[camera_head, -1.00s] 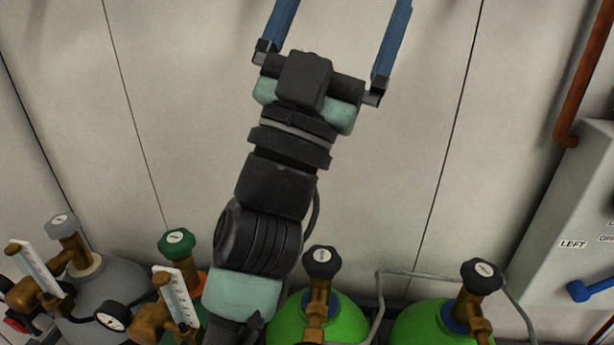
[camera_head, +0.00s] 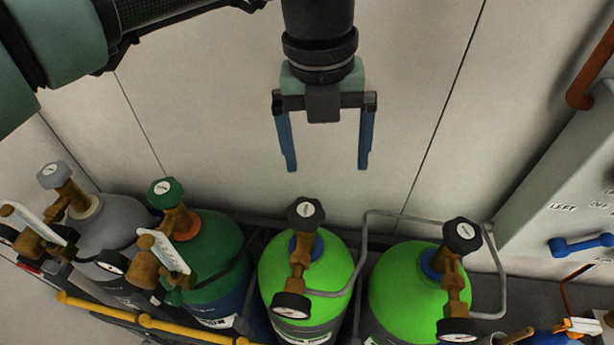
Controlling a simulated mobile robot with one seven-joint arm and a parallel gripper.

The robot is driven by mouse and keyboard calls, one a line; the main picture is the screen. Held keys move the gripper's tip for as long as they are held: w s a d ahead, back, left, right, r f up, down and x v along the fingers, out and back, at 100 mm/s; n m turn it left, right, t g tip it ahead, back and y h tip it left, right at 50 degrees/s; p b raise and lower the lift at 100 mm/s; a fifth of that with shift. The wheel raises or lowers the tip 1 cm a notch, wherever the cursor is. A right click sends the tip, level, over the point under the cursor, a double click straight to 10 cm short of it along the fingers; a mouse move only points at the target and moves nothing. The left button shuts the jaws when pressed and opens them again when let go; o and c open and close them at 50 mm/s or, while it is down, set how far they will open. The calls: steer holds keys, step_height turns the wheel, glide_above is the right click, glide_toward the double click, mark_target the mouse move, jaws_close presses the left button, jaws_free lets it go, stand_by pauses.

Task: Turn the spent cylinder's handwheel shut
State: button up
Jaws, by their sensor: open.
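Two bright green cylinders stand side by side below the wall, the left one (camera_head: 290,268) and the right one (camera_head: 405,283). Each has a brass valve, a round gauge and a black handwheel on top: the left handwheel (camera_head: 305,212) and the right handwheel (camera_head: 462,235). I cannot tell from the gauges which cylinder is spent. My gripper (camera_head: 327,167) points down with its two blue fingers apart and empty. In the picture it is above the left black handwheel, slightly to its right, and not touching it.
A dark green cylinder (camera_head: 221,250) and a grey cylinder (camera_head: 108,224) with regulators stand at left. A yellow rail (camera_head: 150,323) runs in front. Grey pipes (camera_head: 408,217) loop behind the valves. At right is a grey panel (camera_head: 560,180) with a blue lever (camera_head: 582,245).

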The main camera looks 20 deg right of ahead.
mark_target(306, 210)
steer(key=shift+y, duration=0.5)
steer(key=f+b, duration=0.2)
steer(key=f, duration=0.2)
steer(key=a+f+b, duration=0.1)
steer(key=f+b, duration=0.2)
steer(key=f, duration=0.1)
steer(key=w+a+f+b, duration=0.1)
steer(key=f+b, duration=0.1)
steer(key=f, duration=0.2)
steer(key=shift+a+f+b, duration=0.15)
steer(key=shift+f+b, duration=0.05)
steer(key=shift+b, duration=0.1)
steer(key=shift+r, duration=0.1)
steer(key=shift+t, duration=0.3)
steer(key=c, duration=1.3)
